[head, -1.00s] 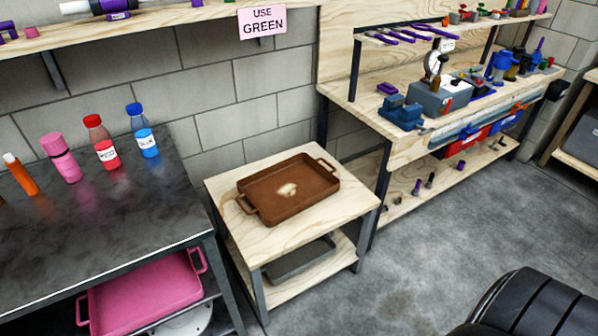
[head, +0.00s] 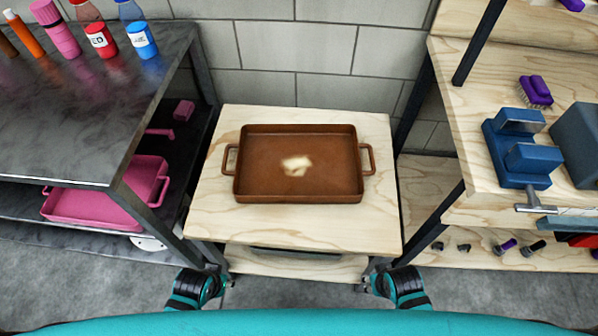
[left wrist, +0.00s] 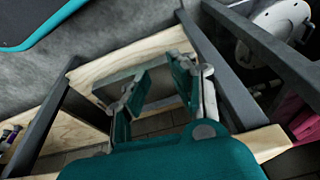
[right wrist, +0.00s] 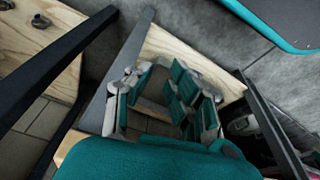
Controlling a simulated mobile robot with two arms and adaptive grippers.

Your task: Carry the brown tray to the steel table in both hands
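The brown tray (head: 250,191) lies flat on a small wood-topped stand (head: 215,215), a handle at its left and right ends and a pale patch on its floor. The steel table (head: 75,130), dark and scuffed on top, stands to the left. My left gripper (head: 224,276) and right gripper (head: 371,272) are low at the stand's front, apart from the tray. The left wrist view shows the left gripper (left wrist: 156,82) open and empty. The right wrist view shows the right gripper (right wrist: 160,86) open and empty. The tray shows in neither wrist view.
Several bottles (head: 100,38) stand along the steel table's back; a pink tray (head: 95,200) is on its lower shelf. A dark tray (head: 295,254) sits on the stand's lower shelf. A workbench with a blue vise (head: 520,150) is at right. The steel table's front top is clear.

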